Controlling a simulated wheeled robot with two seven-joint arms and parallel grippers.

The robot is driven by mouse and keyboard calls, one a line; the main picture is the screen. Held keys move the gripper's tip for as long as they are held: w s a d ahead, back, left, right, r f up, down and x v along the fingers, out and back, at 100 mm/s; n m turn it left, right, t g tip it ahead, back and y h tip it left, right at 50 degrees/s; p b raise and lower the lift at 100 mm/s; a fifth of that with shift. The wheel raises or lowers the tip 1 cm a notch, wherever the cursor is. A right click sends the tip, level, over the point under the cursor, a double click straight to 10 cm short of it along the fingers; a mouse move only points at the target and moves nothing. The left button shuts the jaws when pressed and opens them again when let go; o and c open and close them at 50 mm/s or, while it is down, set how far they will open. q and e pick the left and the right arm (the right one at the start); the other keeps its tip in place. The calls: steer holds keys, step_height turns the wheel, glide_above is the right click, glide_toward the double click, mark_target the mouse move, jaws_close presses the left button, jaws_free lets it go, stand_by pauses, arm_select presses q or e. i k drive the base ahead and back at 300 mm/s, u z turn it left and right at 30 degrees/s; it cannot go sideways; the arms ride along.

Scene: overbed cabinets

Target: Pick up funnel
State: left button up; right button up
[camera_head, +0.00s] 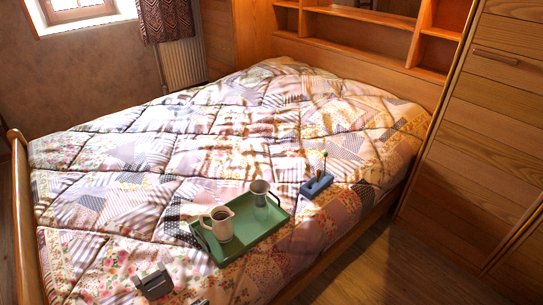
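A green tray (238,245) with raised rims and handles lies on the bed. On it stands a grey, cup-like piece (260,188) with a round open top, near the tray's far side. It is the thing most like a funnel here, but its lower part is unclear at this size. A pale jug (218,226) with a handle and dark inside stands on the tray to its left, apart from it.
A blue block-like holder (316,187) with an upright thin stick is on the bed right of the tray. The patchwork quilt (120,155) is otherwise clear. A wooden cabinet (480,140) stands at right.

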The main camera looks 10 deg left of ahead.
mark_target(259, 188)
steer(key=z, duration=1.15)
steer(key=i, duration=0.95)
steer(key=u, duration=3.2)
